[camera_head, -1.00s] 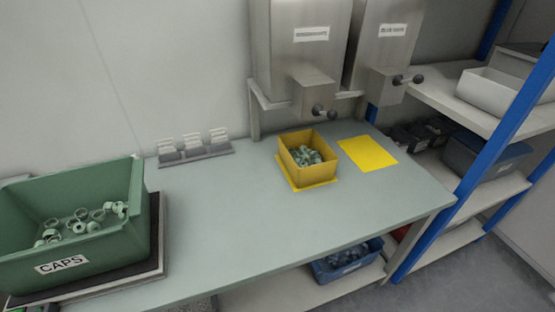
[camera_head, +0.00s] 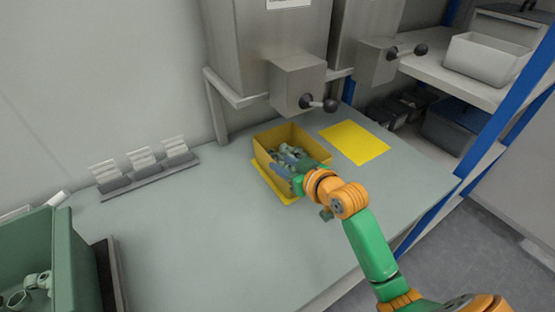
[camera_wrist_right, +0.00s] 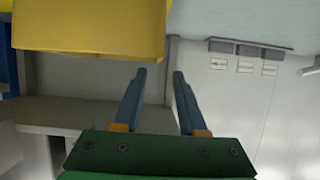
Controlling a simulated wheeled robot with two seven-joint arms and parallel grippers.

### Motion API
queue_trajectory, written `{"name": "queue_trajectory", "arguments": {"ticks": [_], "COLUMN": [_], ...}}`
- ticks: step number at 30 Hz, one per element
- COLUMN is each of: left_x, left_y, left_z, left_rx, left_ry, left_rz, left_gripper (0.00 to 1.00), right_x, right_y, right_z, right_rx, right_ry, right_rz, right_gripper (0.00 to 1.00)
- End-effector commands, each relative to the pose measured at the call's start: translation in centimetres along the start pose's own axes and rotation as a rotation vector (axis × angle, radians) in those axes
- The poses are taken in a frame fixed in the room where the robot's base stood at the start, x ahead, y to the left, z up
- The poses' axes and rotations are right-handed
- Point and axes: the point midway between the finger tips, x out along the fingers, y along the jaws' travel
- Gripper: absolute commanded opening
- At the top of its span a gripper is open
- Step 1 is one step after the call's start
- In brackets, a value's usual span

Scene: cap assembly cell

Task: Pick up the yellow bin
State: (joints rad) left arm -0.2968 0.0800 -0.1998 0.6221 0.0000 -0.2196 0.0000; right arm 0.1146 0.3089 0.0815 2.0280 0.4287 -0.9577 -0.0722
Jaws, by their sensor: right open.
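The yellow bin (camera_head: 262,158) stands upright on the table with several pale green and grey parts in it. My right gripper (camera_head: 284,166) is at the bin's near side in the head view, and its fingers overlap the bin's near wall and contents there. In the right wrist view the bin (camera_wrist_right: 90,28) fills the upper left. The two blue fingers (camera_wrist_right: 159,74) are apart with nothing between them, and their tips lie close to the bin's lower edge in the picture. Whether they touch it I cannot tell. My left gripper is out of view.
A bare yellow sheet (camera_head: 354,142) lies right of the bin. Steel dispensers with a black-knobbed lever (camera_head: 318,103) hang behind it. A green crate (camera_head: 80,262) is at the left and a card holder (camera_head: 146,174) at the back. The table's middle is clear.

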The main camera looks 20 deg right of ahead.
Motion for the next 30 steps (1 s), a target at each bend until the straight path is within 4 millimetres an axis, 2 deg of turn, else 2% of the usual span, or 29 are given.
{"name": "queue_trajectory", "arguments": {"ticks": [1,3,11,18,26,27,30], "left_x": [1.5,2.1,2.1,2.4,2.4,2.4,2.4], "left_y": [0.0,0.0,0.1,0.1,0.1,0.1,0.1], "left_z": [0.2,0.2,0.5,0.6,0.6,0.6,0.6], "left_rx": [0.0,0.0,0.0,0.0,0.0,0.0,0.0], "left_ry": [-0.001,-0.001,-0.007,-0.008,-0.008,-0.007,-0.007], "left_rz": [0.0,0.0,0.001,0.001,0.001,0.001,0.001], "left_gripper": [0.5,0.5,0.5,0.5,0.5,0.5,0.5], "right_x": [0.6,0.9,3.2,7.3,8.0,8.0,8.0], "right_y": [0.2,0.4,0.4,0.2,0.2,0.2,0.2], "right_z": [1.0,1.1,0.6,0.6,0.5,0.5,0.5], "right_rx": [0.001,0.004,0.009,0.009,0.006,0.006,0.006], "right_ry": [0.012,0.025,0.034,0.033,0.033,0.033,0.033], "right_rz": [0.002,0.003,0.003,0.004,0.004,0.004,0.004], "right_gripper": [0.41,0.41,0.41,0.41,0.41,0.38,0.11]}}
